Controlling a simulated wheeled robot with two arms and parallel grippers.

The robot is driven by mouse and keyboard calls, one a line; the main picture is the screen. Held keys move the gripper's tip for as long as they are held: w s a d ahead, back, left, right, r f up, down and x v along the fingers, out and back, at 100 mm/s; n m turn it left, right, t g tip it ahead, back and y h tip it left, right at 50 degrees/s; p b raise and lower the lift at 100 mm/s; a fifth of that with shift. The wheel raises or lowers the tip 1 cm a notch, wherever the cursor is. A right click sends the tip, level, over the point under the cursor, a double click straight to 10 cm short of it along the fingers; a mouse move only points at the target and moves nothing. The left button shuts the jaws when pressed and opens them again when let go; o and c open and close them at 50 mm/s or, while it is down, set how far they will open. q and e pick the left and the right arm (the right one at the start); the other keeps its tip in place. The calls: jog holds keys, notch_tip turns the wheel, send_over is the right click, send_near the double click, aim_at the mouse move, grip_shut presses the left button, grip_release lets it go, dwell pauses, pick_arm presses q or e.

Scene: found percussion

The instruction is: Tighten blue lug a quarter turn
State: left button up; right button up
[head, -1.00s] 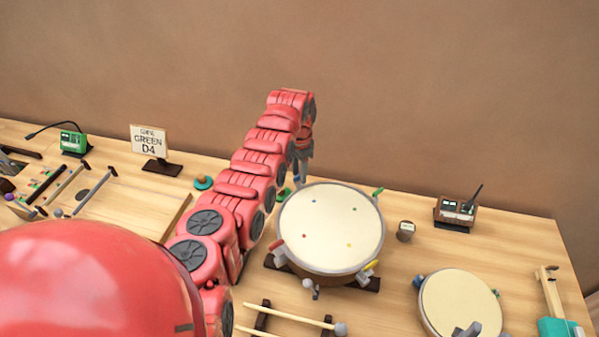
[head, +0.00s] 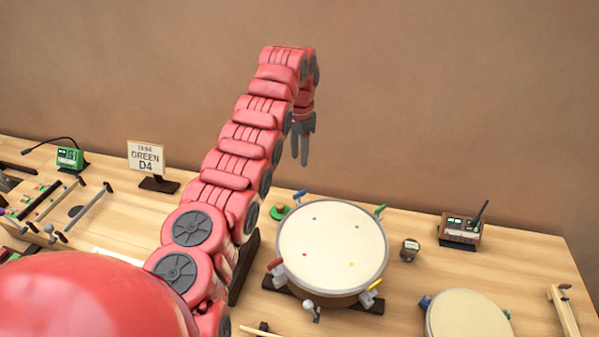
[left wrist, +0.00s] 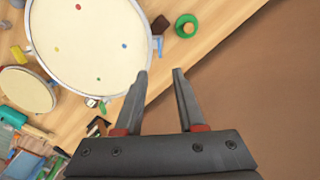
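The large cream-headed drum (head: 330,245) stands on a dark stand, with coloured dots on its head and coloured lugs around its rim. The blue lug (head: 299,195) is on its far left rim; in the left wrist view the blue lug (left wrist: 158,42) shows beside the rim. My left gripper (head: 304,142) is raised above and behind the drum, apart from the blue lug, fingers pointing down. In the left wrist view the left gripper (left wrist: 160,72) has its fingers apart, with nothing between them. My right gripper is not in view.
A green round piece (head: 280,211) lies left of the drum. A small grey-topped piece (head: 409,250) and a brown box (head: 460,230) stand at right. A smaller drum (head: 466,316) is front right. A GREEN D4 sign (head: 146,158) and mallets are at left.

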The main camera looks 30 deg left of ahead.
pick_arm(q)
jog(key=shift+s+r, duration=0.1)
jog(key=shift+r, duration=1.95)
